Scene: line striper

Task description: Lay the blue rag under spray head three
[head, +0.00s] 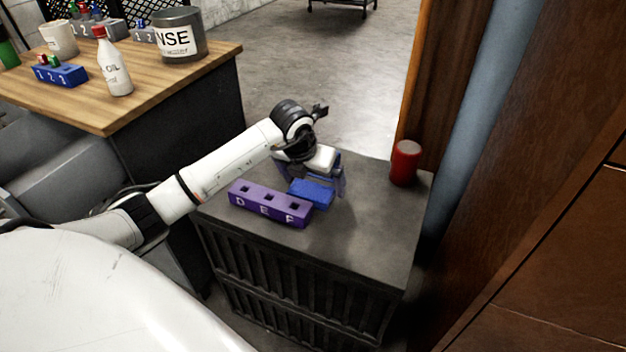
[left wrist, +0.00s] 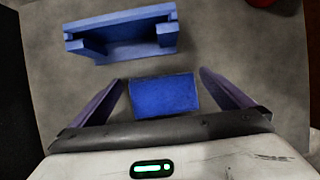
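The blue rag (head: 311,193), a small folded-looking block, lies on the grey crate top (head: 355,235) beside the purple block. My left gripper (head: 316,183) is over it, pointing down. In the left wrist view the rag (left wrist: 164,96) lies between the two spread fingers (left wrist: 163,80), with a gap on each side; the fingers are apart from it. I cannot make out a spray head marked three; a blue block (head: 60,73) marked with numerals stands on the wooden bench. My right gripper is not in view.
The purple block (head: 268,204) is marked D, E, F. A red can (head: 405,163) stands at the crate's far right. A notched blue holder (left wrist: 122,37) lies beyond the rag. The wooden bench (head: 180,85) holds a white oil bottle (head: 114,65) and a grey bucket (head: 180,35).

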